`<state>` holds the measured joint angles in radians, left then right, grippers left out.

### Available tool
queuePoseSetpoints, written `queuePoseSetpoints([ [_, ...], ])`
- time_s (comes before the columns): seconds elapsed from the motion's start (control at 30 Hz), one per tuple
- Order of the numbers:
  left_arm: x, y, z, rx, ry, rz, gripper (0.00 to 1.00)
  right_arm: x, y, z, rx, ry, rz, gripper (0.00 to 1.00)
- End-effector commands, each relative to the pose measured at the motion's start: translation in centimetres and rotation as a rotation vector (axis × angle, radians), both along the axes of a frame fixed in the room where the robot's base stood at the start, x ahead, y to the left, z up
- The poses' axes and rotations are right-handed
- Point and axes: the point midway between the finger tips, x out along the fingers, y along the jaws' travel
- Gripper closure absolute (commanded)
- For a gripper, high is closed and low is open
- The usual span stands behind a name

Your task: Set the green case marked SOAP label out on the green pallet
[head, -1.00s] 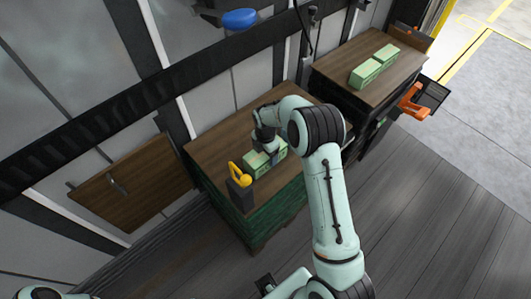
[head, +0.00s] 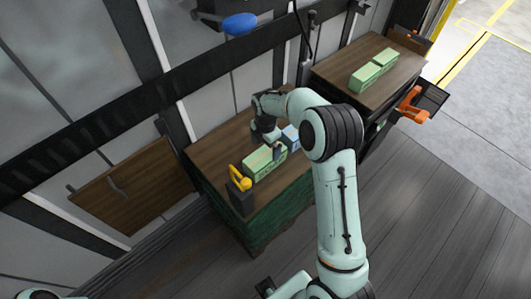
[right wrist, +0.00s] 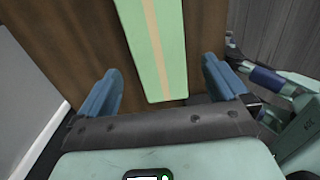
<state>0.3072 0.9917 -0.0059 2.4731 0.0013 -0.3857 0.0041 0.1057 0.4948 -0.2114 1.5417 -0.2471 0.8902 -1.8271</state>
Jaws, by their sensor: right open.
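A green case (head: 262,165) lies on the wooden top of the left stack (head: 210,147), whose sides are green. My right gripper (head: 280,145) is just beyond and above this case, open. In the right wrist view, a green case (right wrist: 155,45) with a tan stripe lies between and beyond the two blue fingers (right wrist: 160,75), with a gap on each side. The case rests on brown wood. No label can be read. My left gripper is not in view.
A yellow handle on a dark box (head: 240,183) stands at the stack's near corner, close to the case. Two more green cases (head: 367,77) lie on the right stack (head: 345,59). An orange device (head: 412,104) is at its right side. A blue rounded object (head: 239,23) is high at the wall.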

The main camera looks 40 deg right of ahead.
Motion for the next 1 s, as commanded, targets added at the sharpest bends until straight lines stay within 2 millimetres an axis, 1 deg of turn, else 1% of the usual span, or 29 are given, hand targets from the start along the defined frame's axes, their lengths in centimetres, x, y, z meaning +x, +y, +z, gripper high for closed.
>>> queuePoseSetpoints([
  [0.03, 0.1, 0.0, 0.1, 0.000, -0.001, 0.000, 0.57, 0.1, 0.0, 1.3, -0.001, -0.005, 0.000, 0.00],
  [0.1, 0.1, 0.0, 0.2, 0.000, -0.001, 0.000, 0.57, 0.1, 0.0, 2.5, 0.000, -0.003, 0.000, 0.00],
  [0.2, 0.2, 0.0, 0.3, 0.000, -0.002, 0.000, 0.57, 0.1, 0.0, 3.8, 0.000, -0.002, 0.000, 0.00],
  [0.3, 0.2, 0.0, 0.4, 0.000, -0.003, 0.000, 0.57, 0.0, 0.0, 4.5, 0.001, -0.001, -0.001, 0.00],
  [0.43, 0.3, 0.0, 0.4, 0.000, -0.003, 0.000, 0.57, 0.0, 0.0, 4.9, 0.000, 0.000, -0.001, 0.00],
  [1.0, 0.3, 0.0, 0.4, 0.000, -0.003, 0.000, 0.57, 0.0, 0.0, 4.8, 0.001, 0.001, 0.000, 0.00],
])
